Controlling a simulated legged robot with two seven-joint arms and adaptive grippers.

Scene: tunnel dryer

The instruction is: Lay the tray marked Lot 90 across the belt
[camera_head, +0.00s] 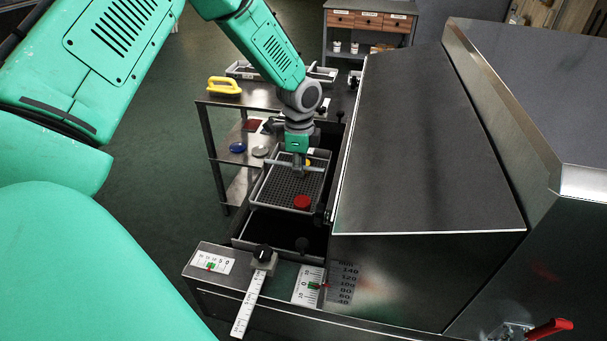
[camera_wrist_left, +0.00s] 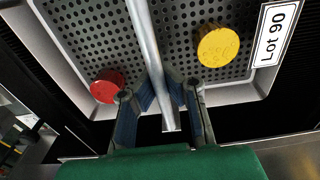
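The perforated tray marked Lot 90 (camera_wrist_left: 272,35) has a pale rim and carries a red disc (camera_wrist_left: 107,86) and a yellow disc (camera_wrist_left: 217,45). The tray also shows in the head view (camera_head: 283,187), above the dark belt (camera_head: 272,232) beside the dryer housing. My left gripper (camera_wrist_left: 165,82) is over the tray with its fingers closed around the metal bar (camera_wrist_left: 148,38) that runs above it. The gripper also shows in the head view (camera_head: 298,168). Whether the tray touches the belt is hard to tell. My right gripper is not in view.
The dryer housing (camera_head: 420,150) rises right of the tray. A metal cart (camera_head: 252,97) at left holds a yellow-handled item (camera_head: 224,86) and discs below. Rulers and a black knob (camera_head: 263,252) stand on the near ledge. A red lever (camera_head: 548,328) is at bottom right.

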